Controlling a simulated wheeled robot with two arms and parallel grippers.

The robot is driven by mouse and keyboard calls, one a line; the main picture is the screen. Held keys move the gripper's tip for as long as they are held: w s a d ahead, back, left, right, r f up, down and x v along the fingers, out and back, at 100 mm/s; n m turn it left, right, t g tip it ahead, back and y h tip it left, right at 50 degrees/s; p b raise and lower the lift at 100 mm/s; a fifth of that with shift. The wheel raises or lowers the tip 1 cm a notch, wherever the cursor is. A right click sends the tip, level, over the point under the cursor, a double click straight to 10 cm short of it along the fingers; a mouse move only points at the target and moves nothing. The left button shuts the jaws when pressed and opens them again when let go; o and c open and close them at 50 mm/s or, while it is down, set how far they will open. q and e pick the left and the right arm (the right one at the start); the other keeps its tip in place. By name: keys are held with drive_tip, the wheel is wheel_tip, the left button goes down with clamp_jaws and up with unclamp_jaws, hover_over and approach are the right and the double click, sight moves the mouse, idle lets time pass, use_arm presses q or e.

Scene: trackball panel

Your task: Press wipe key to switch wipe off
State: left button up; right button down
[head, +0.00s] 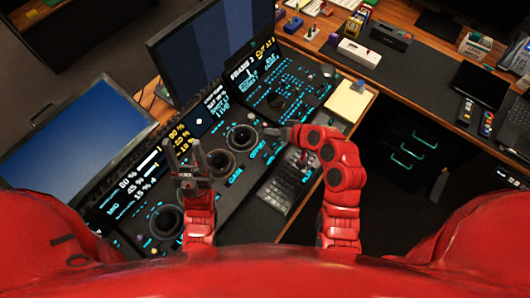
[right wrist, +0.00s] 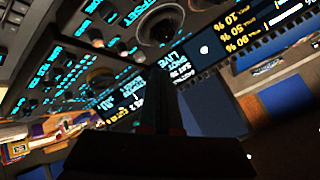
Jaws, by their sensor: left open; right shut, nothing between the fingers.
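The black control panel (head: 225,185) has glowing cyan legends, lit keys, dark trackball rings and small screens. I cannot pick out the wipe key by its label; the legends are too small to read. My left gripper (head: 182,150) is open and empty, with its fingers apart over the left part of the panel. My right gripper (head: 272,132) is shut and empty over the middle of the panel, beside a trackball ring (head: 243,137). In the right wrist view the shut fingers (right wrist: 160,90) reach toward the panel's screens, and hide part of them.
A blue monitor (head: 70,140) stands at the left and another monitor (head: 205,45) behind the panel. A keyboard (head: 285,185) lies near my right arm. A yellow notepad (head: 348,102) lies right of the panel. The desk behind holds small boxes and a dark mat.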

drive_tip(key=s, duration=0.1)
drive_tip(key=s+a+g, duration=0.1)
drive_tip(key=shift+s+r+n, duration=0.1)
drive_tip(key=shift+s+n, duration=0.3)
wheel_tip(320, 180, down, 8)
drive_tip(key=b, duration=0.4)
drive_tip(key=shift+f, duration=0.4)
idle(1.7)
drive_tip(key=shift+f+b, duration=0.4)
drive_tip(key=shift+b, duration=0.3)
